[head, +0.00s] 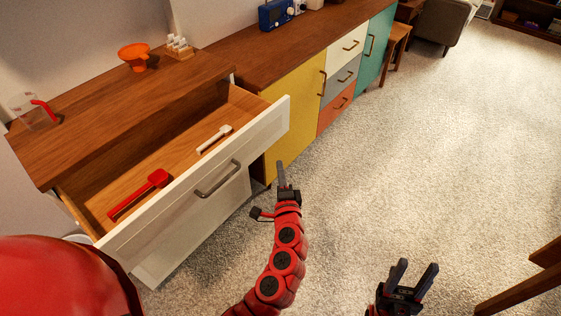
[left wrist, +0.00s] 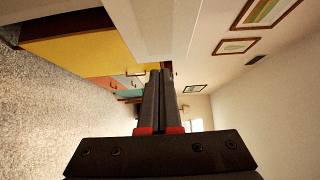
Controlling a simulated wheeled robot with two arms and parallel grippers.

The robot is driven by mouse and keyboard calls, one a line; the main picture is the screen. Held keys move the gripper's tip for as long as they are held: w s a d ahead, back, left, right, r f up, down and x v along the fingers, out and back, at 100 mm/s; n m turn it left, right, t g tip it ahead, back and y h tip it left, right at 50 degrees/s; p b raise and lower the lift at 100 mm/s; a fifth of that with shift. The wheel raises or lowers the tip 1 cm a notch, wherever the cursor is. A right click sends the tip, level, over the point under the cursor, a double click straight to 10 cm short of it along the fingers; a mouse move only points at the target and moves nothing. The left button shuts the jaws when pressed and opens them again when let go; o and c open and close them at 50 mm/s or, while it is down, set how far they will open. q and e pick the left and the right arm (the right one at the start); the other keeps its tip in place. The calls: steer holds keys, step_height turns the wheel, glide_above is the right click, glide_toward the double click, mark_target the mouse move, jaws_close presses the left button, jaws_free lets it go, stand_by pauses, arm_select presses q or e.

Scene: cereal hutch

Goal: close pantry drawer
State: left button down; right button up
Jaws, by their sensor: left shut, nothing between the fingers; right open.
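The pantry drawer (head: 193,197) is pulled well out from under the wooden counter in the head view. It has a white front and a metal bar handle (head: 217,180). A red scoop (head: 139,194) and a white scoop (head: 214,138) lie inside. My left gripper (head: 280,165) is shut and empty, just right of the drawer front and apart from the handle. In the left wrist view its fingers (left wrist: 160,100) are together, with a white panel beyond them. My right gripper (head: 415,272) is open and empty over the carpet, away from the drawer.
An orange funnel-like item (head: 134,57), a clear container (head: 35,112) and a small rack (head: 179,46) stand on the counter. A yellow cabinet door (head: 294,110) lies beyond the drawer. Carpet at right is mostly clear; wooden furniture (head: 525,288) stands lower right.

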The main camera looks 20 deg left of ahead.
arm_select(q)
glide_toward(266, 133)
steer(key=w+d, duration=0.1)
steer(key=w, duration=0.3)
steer(key=shift+w+a+p, duration=0.2)
steer(key=shift+a+p, duration=0.15)
steer(key=shift+a, duration=0.15)
steer(key=shift+w+a+p, duration=0.15)
steer(key=shift+a+p, duration=0.2)
steer(key=shift+a, duration=0.2)
steer(key=shift+w+a, duration=0.3)
steer(key=shift+a, duration=0.25)
